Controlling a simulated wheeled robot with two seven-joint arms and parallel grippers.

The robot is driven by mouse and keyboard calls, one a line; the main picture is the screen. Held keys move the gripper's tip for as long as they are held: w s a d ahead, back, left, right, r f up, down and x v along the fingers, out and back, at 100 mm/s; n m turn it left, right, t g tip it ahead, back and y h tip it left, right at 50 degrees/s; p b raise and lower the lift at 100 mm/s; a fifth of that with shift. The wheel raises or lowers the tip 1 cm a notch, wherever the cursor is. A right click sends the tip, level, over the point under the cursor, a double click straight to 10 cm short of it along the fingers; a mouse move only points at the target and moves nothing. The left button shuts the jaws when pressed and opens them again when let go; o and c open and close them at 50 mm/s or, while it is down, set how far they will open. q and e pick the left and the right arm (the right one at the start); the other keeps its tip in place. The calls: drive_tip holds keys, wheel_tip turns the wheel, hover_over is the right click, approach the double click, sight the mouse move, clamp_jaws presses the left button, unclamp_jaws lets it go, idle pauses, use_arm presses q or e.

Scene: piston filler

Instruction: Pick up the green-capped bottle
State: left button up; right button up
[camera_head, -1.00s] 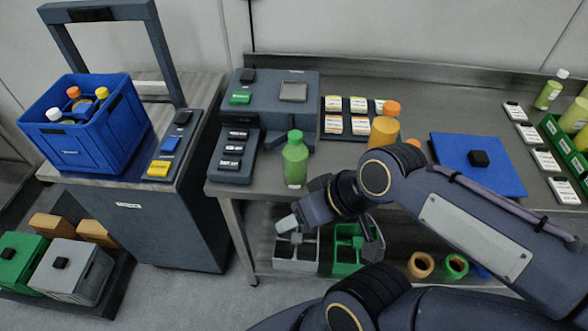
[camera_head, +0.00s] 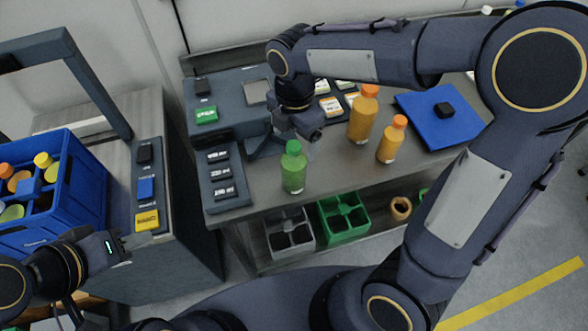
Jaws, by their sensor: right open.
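The green-capped bottle (camera_head: 293,173) stands upright near the front edge of the grey workbench (camera_head: 345,172). Its body is light green. My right gripper (camera_head: 284,137) is open, just above and behind the green cap in the picture, its jaws spread to either side. I see no grip on the bottle, and whether a finger touches it I cannot tell. My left gripper (camera_head: 106,246) is at the lower left, in front of the blue crate, far from the bottle. Its jaws are too unclear to judge.
Two orange-capped bottles, a larger one (camera_head: 362,118) and a smaller one (camera_head: 391,141), stand right of the green one. A button panel (camera_head: 221,170) is close on its left. A blue mat (camera_head: 418,112) lies further right. A blue crate (camera_head: 78,180) holds several bottles.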

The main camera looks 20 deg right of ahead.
sight(293, 155)
drive_tip(key=f, duration=0.5)
drive_tip(key=shift+s+a+f+p, duration=0.2)
drive_tip(key=shift+s+a+p, duration=0.1)
drive_tip(key=shift+p, duration=0.05)
drive_tip(key=c, duration=1.8)
